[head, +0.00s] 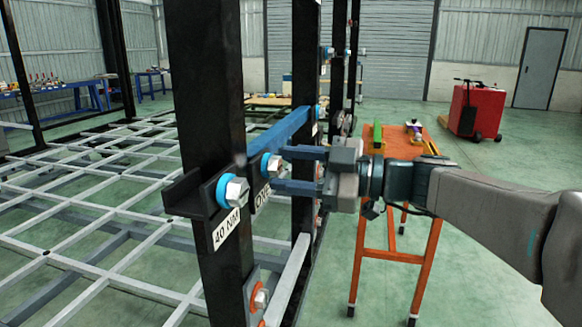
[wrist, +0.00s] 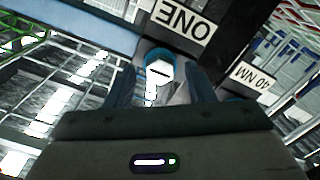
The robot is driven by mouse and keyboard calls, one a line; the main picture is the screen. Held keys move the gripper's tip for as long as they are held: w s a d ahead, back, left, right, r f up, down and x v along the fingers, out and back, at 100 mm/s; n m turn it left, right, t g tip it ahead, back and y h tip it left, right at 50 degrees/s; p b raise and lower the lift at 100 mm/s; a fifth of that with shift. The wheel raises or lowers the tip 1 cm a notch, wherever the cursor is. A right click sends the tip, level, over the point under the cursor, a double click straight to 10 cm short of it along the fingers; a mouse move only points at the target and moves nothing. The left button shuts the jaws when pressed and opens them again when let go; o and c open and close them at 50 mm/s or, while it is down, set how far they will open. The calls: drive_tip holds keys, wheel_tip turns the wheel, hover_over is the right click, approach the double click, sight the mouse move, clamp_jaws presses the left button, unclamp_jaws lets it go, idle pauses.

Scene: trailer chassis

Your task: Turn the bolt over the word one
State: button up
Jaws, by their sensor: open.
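Another silver bolt with a blue ring (head: 233,191) sits close by on the black post (head: 207,100), over the 40 NM label (head: 227,230). An orange table (head: 400,170) stands behind my arm. A red cart (head: 475,110) is farther back. Green floor is open at right.

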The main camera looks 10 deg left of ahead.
drive_tip(key=shift+a, duration=0.2)
drive_tip(key=c, duration=1)
drive_tip(key=shift+f+m+b, duration=0.1)
drive_tip(key=shift+m+b, duration=0.3)
drive_tip(key=shift+b, duration=0.05)
